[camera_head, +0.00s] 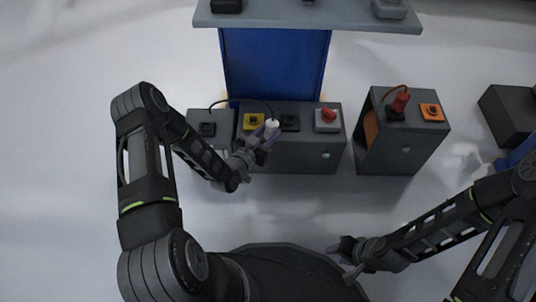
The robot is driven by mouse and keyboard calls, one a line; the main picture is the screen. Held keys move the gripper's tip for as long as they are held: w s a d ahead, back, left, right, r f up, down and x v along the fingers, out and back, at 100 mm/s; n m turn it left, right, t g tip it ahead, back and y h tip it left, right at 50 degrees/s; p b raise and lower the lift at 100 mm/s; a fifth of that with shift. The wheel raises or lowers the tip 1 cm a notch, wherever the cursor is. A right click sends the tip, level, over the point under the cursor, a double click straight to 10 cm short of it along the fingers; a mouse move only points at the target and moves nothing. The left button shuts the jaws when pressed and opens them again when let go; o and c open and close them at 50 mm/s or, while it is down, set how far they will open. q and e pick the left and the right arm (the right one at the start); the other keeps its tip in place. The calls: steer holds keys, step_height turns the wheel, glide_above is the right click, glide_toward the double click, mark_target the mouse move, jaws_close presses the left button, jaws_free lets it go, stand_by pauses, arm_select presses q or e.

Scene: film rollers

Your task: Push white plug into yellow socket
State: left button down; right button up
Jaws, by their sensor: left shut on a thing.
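The white plug (271,126) is held in my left gripper (268,136), which is shut on it above the front of the grey cabinet. A dark cable runs from the plug toward the back. The yellow socket (253,121) is on the cabinet's top, just left of the plug. The plug looks apart from the socket, but its exact height cannot be told. My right gripper (347,250) is low in the view, away from the cabinets, and appears empty; its finger gap is too small to judge.
The grey cabinet (300,160) also carries a red button (328,115) and a black socket (290,123). A second cabinet (418,150) at the right holds a red plug (400,103) and an orange socket (432,112). A blue panel (275,65) stands behind. Floor between the cabinets and my base is clear.

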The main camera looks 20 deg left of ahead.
arm_select(q)
steer(key=w+a+r+n+t+y, duration=0.1)
steer(key=w+a+r+t, duration=0.1)
steer(key=w+a+r, duration=0.3)
steer(key=a+r, duration=0.2)
steer(key=a, duration=0.1)
steer(key=shift+a+r+t+y, duration=0.3)
steer(key=shift+r+y, duration=0.1)
steer(key=shift+f, duration=0.1)
steer(key=shift+f, duration=3.7)
steer(key=shift+b, duration=0.5)
steer(key=shift+f+b, duration=0.85)
steer(key=c, duration=0.8)
jaws_free()
steer(key=shift+c, duration=0.2)
